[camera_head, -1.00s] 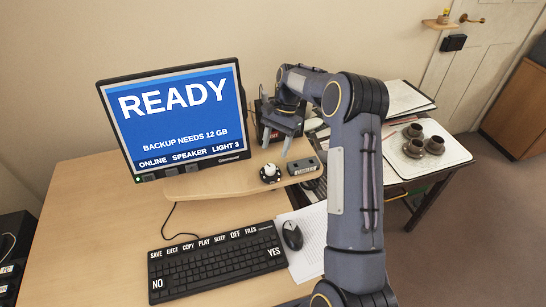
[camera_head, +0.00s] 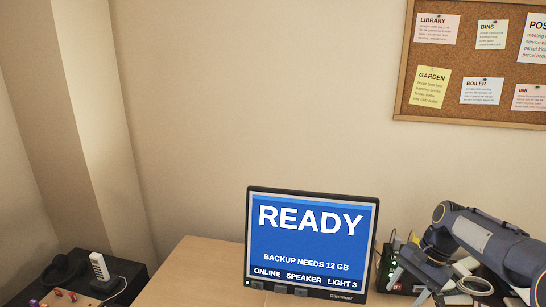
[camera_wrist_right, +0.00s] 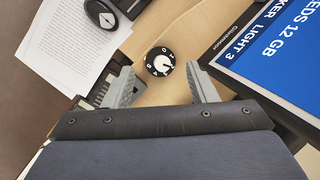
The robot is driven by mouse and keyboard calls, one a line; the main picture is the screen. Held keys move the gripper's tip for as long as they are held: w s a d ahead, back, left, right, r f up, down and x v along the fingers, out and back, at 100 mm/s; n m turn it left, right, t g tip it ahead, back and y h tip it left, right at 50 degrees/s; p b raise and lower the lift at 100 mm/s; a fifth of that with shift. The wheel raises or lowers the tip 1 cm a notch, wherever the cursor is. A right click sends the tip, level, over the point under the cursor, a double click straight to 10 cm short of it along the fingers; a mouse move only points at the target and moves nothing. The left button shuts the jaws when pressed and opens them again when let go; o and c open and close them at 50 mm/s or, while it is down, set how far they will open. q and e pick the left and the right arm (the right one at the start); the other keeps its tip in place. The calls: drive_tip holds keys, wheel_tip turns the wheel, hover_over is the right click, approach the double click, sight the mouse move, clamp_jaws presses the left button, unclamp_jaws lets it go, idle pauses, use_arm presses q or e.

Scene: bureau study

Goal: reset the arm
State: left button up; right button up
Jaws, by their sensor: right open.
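My right arm comes in from the right in the head view. Its gripper (camera_head: 408,288) hangs low, just right of the monitor. In the right wrist view the two grey fingers of my right gripper (camera_wrist_right: 162,72) stand wide apart with nothing held between them. A black and white numbered dial (camera_wrist_right: 160,62) shows beyond the gap between the fingers. My left gripper is in neither view.
The monitor (camera_head: 311,241) reads READY and stands on the wooden desk (camera_head: 195,270). A dark telephone (camera_head: 65,269) sits at the lower left. A cork board (camera_head: 455,95) hangs on the wall. Printed paper (camera_wrist_right: 62,45) and a mouse (camera_wrist_right: 101,14) show in the wrist view.

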drive_tip(key=s+a+r+n+t, duration=0.2)
drive_tip(key=s+a+r, duration=0.1)
drive_tip(key=s, duration=0.4)
drive_tip(key=s+a+r+n+t, duration=0.1)
drive_tip(key=s+a+r+n, duration=0.25)
drive_tip(key=s, duration=0.45)
drive_tip(key=s+a+f+n+t, duration=0.2)
drive_tip(key=s+a, duration=0.4)
drive_tip(key=s, duration=0.4)
wheel_tip(320, 180, down, 2)
drive_tip(key=shift+s+f+n+t, duration=0.1)
drive_tip(key=shift+s+n+t, duration=0.3)
drive_tip(key=shift+n, duration=0.35)
